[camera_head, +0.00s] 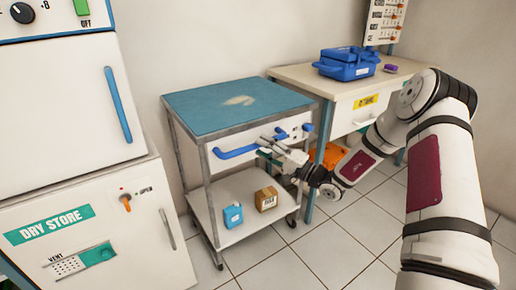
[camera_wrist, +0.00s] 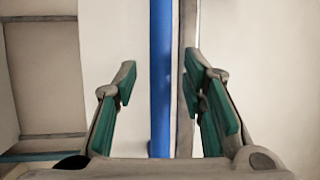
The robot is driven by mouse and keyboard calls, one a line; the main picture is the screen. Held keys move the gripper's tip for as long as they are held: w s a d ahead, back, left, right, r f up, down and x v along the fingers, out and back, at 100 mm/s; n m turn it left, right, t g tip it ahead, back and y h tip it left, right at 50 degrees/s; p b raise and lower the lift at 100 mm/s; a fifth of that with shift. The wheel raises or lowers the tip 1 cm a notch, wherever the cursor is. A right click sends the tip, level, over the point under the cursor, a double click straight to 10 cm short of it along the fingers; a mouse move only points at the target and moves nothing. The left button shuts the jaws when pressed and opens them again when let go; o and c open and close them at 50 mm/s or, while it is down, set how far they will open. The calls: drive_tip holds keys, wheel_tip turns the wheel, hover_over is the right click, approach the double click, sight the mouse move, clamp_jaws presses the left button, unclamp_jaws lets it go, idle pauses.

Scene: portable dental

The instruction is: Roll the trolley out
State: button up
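The trolley has a teal top (camera_head: 205,112), a grey metal frame, a white front panel, a lower shelf and casters. It stands between the white cabinet and the desk. A blue handle (camera_head: 237,152) runs along its front, partly hidden behind my gripper (camera_head: 268,147). My gripper is at the trolley's front, near the middle of the handle. In the wrist view, a blue bar (camera_wrist: 161,80) passes between the two green-padded fingers of my gripper (camera_wrist: 162,82). The fingers are open, with a gap on each side of the bar. A grey rail runs beside the bar.
A blue box (camera_head: 233,215) and a cardboard box (camera_head: 266,198) sit on the trolley's lower shelf. A white DRY STORE cabinet (camera_head: 90,235) stands close on the left. A desk (camera_head: 345,98) with a blue case (camera_head: 346,64) stands on the right. Tiled floor in front is clear.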

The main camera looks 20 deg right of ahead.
drive_tip(key=shift+x, duration=1.35)
drive_tip(key=shift+c, duration=0.3)
clamp_jaws()
drive_tip(key=shift+s+d, duration=0.1)
